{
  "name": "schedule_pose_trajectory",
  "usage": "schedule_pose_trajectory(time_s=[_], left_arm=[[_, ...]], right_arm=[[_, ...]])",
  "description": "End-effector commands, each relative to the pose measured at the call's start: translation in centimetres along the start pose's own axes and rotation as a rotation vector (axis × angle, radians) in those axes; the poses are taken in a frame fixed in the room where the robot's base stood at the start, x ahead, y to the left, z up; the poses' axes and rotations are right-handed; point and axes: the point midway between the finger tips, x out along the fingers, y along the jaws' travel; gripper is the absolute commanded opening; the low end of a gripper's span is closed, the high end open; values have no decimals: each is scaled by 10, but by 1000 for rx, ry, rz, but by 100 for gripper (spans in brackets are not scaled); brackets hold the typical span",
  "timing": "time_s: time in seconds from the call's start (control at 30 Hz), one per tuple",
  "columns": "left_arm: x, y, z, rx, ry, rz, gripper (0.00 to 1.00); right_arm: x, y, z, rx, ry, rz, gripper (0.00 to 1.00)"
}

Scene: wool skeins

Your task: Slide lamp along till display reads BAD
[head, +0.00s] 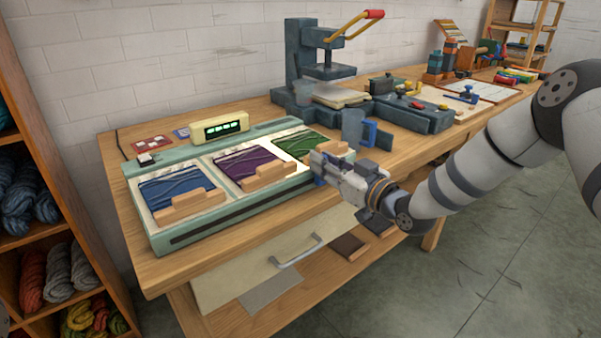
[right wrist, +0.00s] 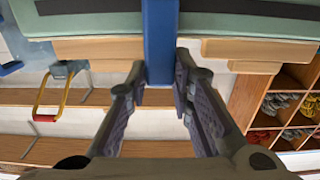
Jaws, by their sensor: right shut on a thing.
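The display (head: 222,128) is a dark screen with small green characters in a cream housing at the back of a pale green case (head: 200,229). Its characters are too small to read. My right gripper (head: 324,172) is at the case's front right corner, by the green skein. In the right wrist view its fingers are shut on an upright blue bar (right wrist: 160,40) that runs up across the case's edge. I cannot tell whether this bar belongs to the lamp; no lamp shows clearly. My left gripper is not in view.
The case holds blue (head: 172,187), purple (head: 246,165) and green (head: 300,143) skeins behind wooden tabs. A grey-blue press (head: 305,65) stands behind. A drawer with a metal handle (head: 297,252) is below. A wool shelf (head: 60,232) stands at left.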

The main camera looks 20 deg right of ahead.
Motion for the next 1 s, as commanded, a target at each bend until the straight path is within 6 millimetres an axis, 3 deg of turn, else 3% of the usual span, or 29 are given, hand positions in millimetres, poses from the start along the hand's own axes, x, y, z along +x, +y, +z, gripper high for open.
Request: schedule_pose_trajectory(time_s=[0.1,0.3,0.77,0.8,0.87,1.0], left_arm=[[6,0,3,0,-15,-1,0],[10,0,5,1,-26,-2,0],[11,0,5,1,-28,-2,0],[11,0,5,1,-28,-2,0],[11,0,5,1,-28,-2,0],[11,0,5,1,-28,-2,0]], right_arm=[[0,24,3,-3,-2,3,0],[0,48,3,-2,-3,2,0],[-1,57,1,-1,-2,5,0],[-1,57,1,-1,-2,6,25],[0,57,1,-1,-1,6,39],[0,56,1,0,-1,4,42]])
